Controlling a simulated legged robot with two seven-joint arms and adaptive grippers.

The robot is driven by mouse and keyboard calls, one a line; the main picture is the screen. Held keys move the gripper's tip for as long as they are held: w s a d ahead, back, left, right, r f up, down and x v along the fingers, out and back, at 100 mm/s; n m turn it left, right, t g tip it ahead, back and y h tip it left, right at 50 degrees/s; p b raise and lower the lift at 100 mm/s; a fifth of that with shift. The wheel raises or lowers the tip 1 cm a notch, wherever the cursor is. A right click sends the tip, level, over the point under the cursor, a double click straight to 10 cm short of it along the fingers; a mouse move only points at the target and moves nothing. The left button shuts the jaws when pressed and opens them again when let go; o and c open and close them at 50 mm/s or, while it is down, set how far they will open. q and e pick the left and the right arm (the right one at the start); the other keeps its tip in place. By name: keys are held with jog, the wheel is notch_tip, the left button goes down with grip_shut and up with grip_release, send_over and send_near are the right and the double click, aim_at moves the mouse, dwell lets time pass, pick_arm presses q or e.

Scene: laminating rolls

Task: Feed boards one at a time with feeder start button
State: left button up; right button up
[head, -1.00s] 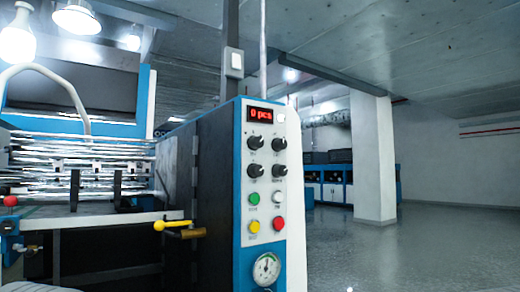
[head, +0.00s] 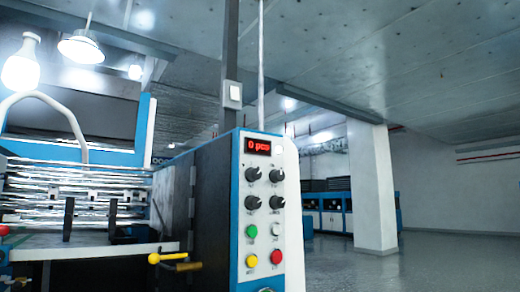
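The control panel (head: 263,216) stands upright on the end of the blue and white laminating machine, right of the picture's middle. Its red display (head: 258,146) reads 0 pcs. Below are several black knobs, then a green button (head: 251,231), a white button (head: 277,229), a yellow button (head: 252,261) and a red button (head: 276,256). The labels are too small to read, so I cannot tell which is the feeder start. The feeder bed (head: 80,200) with metal rollers is at the left. No separate board can be made out. Neither gripper is in view.
A yellow-knobbed lever (head: 165,258) sticks out left of the panel, and a red knob (head: 4,230) is at the left edge. A white pillar (head: 371,188) and blue machines (head: 328,212) stand farther back. The floor (head: 420,262) to the right is clear.

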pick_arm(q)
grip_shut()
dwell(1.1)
